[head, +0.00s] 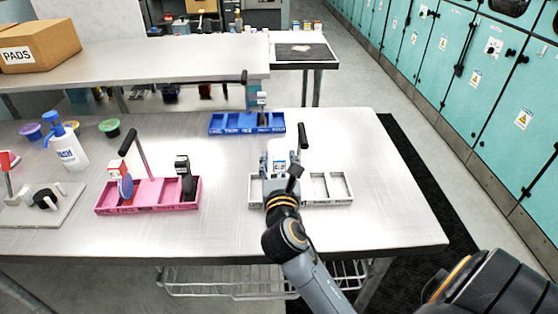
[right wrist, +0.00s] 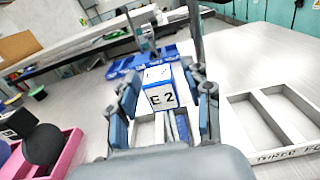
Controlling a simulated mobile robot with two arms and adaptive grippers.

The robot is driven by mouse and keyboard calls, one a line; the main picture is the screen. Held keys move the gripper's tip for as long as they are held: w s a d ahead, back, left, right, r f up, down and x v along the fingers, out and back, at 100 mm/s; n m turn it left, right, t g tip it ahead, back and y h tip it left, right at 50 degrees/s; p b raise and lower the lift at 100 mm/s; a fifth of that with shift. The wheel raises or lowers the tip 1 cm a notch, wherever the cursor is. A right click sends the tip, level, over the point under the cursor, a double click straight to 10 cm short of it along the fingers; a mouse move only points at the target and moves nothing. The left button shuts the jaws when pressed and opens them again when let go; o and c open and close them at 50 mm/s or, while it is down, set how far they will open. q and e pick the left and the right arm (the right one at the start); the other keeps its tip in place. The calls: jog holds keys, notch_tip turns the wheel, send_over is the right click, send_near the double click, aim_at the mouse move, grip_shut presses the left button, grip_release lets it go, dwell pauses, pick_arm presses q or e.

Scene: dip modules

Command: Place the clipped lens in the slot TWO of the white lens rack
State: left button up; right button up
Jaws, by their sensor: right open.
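The white lens rack (head: 340,203) lies near the table's right front; it also shows in the right wrist view (right wrist: 237,122). The clipped lens has a white block (right wrist: 160,97) marked "E 2" with blue edges. A dark handle (head: 298,140) rises beside it. Its blue lower part (right wrist: 181,126) reaches down at the rack, left of slots THREE and FOUR; the gripper partly hides it and I cannot tell how deep it sits. My right gripper (head: 279,162) is open, with a finger on each side of the block. My left gripper is not in view.
A pink rack (head: 130,209) holding a blue round lens (head: 126,187) and a black piece (head: 184,178) stands left. A blue rack (head: 230,123) with an upright clipped piece stands behind. Table right of the white rack is clear.

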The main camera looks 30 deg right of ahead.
jog(key=b+v, duration=0.2)
jog(key=v, duration=1)
